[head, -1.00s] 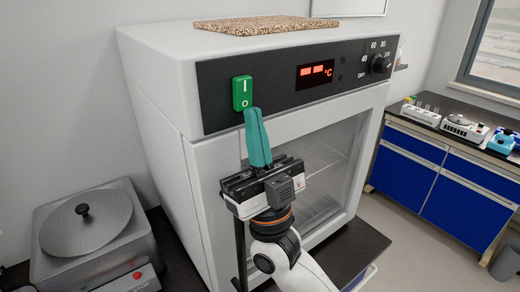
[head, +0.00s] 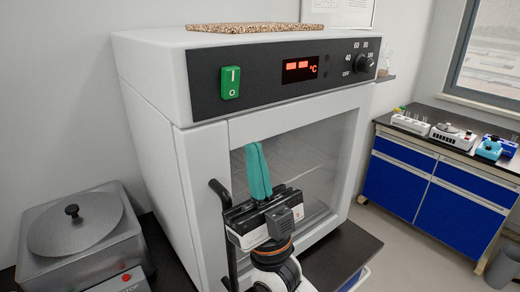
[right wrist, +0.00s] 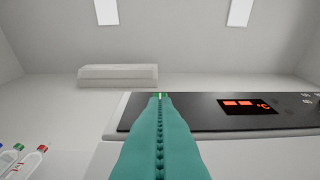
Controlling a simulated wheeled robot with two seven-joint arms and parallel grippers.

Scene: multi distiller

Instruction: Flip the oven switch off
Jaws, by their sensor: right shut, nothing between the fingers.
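The white oven (head: 190,150) stands on a dark counter, its glass door closed. Its green rocker switch (head: 230,83), marked I and O, sits at the left of the black control panel (head: 268,88). The display (head: 301,68) is lit red. My right gripper (head: 254,146), with teal fingers, is shut and empty, in front of the door below the switch and apart from it. My left gripper is not in view.
A grey round-lidded device (head: 75,225) stands left of the oven. A dark door handle (head: 222,215) is close to my right gripper. A speckled board (head: 255,28) lies on the oven. A bench with blue drawers (head: 395,180) is at the right.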

